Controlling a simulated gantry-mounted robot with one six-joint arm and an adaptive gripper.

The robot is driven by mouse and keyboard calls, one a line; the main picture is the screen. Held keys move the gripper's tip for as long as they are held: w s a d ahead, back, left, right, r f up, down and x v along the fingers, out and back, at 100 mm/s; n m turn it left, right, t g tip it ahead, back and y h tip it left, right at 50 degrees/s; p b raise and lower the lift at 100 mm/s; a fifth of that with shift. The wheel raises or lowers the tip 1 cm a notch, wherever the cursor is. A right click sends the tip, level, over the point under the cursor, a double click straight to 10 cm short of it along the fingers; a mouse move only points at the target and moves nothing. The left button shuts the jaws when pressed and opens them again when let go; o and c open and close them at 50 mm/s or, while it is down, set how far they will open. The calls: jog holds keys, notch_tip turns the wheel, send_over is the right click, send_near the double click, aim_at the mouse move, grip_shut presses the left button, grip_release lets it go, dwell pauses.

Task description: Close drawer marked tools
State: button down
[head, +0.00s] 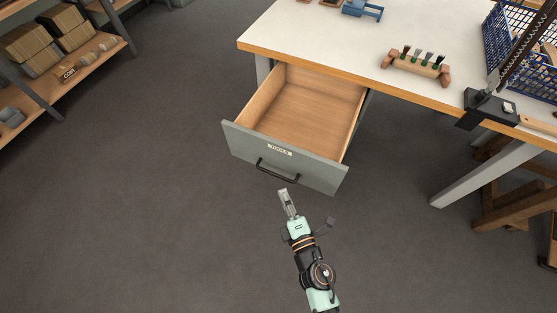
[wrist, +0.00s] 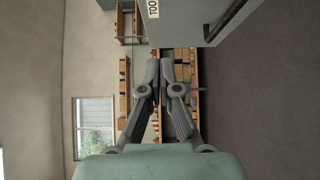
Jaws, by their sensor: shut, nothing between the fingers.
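The drawer (head: 279,157) marked TOOLS hangs open under the workbench, pulled well out. Its inside is bare wood and looks empty. Its grey front has a white label (head: 279,150) and a black bar handle (head: 277,171) below it. My gripper (head: 284,192) is shut and empty, in front of the drawer and just below the handle in the head view; how far apart they are I cannot tell. In the wrist view the gripper fingers (wrist: 166,64) meet at their tips, and the grey drawer front (wrist: 190,22) with part of its label shows at the top.
The workbench (head: 330,38) has a wooden block with several brushes (head: 418,64) and a blue basket (head: 505,45) on it. A bench leg (head: 485,172) and wooden stool (head: 510,205) stand right. Shelves (head: 65,70) stand left. The grey floor (head: 150,200) around the drawer is clear.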

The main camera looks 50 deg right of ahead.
send_near(276, 150)
jog(key=w, duration=0.5)
jog(key=shift+w+d+r, duration=0.1)
jog(key=shift+w+d, duration=0.1)
jog(key=shift+d, duration=0.5)
jog(key=shift+w+d, duration=0.15)
jog(key=shift+d, duration=0.6)
jog(key=shift+d, duration=0.15)
